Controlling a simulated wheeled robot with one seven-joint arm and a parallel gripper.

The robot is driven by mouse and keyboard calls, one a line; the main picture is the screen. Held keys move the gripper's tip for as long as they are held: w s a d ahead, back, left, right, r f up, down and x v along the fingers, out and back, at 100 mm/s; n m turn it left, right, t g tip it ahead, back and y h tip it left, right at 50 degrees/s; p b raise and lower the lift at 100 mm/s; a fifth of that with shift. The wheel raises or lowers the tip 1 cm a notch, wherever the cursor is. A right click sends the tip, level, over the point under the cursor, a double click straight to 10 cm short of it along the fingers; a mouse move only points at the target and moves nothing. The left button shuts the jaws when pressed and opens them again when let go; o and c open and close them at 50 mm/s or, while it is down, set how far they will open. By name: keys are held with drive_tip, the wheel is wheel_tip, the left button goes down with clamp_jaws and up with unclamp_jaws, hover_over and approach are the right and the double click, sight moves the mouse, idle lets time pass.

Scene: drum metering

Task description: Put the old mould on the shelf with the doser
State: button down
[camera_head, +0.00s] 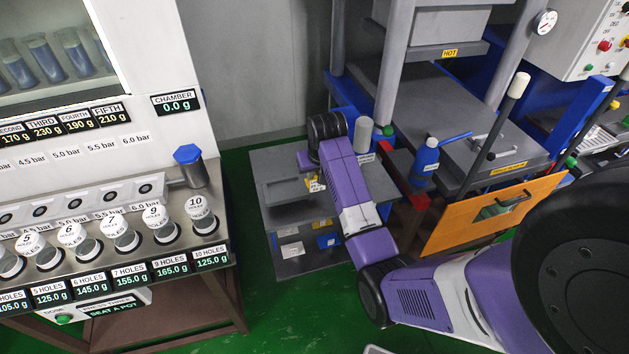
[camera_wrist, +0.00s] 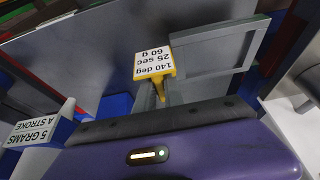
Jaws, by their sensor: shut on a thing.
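My gripper (camera_wrist: 162,92) is shut on a yellow tag-like handle (camera_wrist: 158,90) with a white label reading 140 deg, 25 sec, 60 g. A grey framed plate (camera_wrist: 246,53), apparently the old mould, lies just beyond it; the join between them is hidden. In the head view my purple arm reaches down over a grey stand (camera_head: 270,160), with the yellow tag (camera_head: 314,185) at the gripper. I cannot tell whether the plate rests on the stand or hangs above it. A blue block labelled 5 GRAMS A STROKE (camera_wrist: 35,130), apparently the doser, is at left in the wrist view.
A grey press (camera_head: 440,105) stands right of the stand, with a blue bottle (camera_head: 426,158) in front. An orange panel (camera_head: 455,225) juts out beside my arm. A dosing machine (camera_head: 150,180) fills the left side. Green floor lies between.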

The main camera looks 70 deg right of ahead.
drive_tip(key=shift+f, duration=1.65)
drive_tip(key=shift+f, duration=0.15)
drive_tip(key=c, duration=1.5)
unclamp_jaws()
drive_tip(key=shift+o, duration=0.2)
